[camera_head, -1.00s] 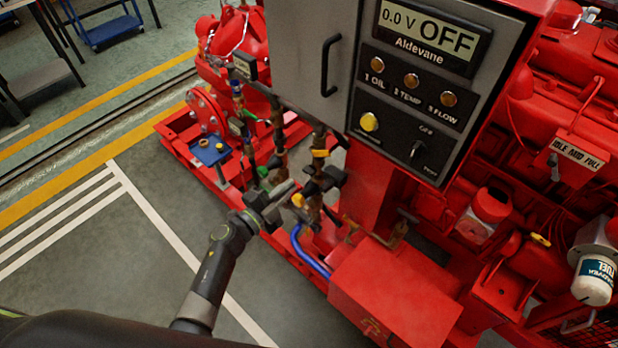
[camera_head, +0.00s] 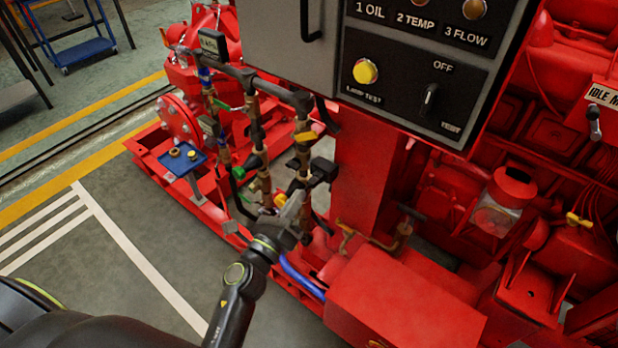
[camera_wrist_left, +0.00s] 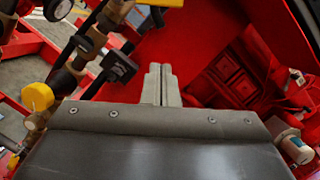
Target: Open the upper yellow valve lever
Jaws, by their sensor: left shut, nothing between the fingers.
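The upper yellow valve lever (camera_head: 305,136) sits on the right-hand brass pipe, below the grey control box. A lower yellow part (camera_head: 280,199) sits further down beside my left gripper. A yellow knob (camera_wrist_left: 36,96) shows at the left of the left wrist view. My left gripper (camera_head: 295,202) is below the upper lever, apart from it, with its fingers pointing up. In the left wrist view its fingers (camera_wrist_left: 160,82) are together with nothing between them. My right gripper is not in view.
The grey control box (camera_head: 290,50) hangs above the pipes. A black valve body (camera_head: 324,170) stands close to the gripper's right. A blue hose (camera_head: 300,276) and a red box (camera_head: 400,300) are below and right. Open floor (camera_head: 140,285) lies at the left.

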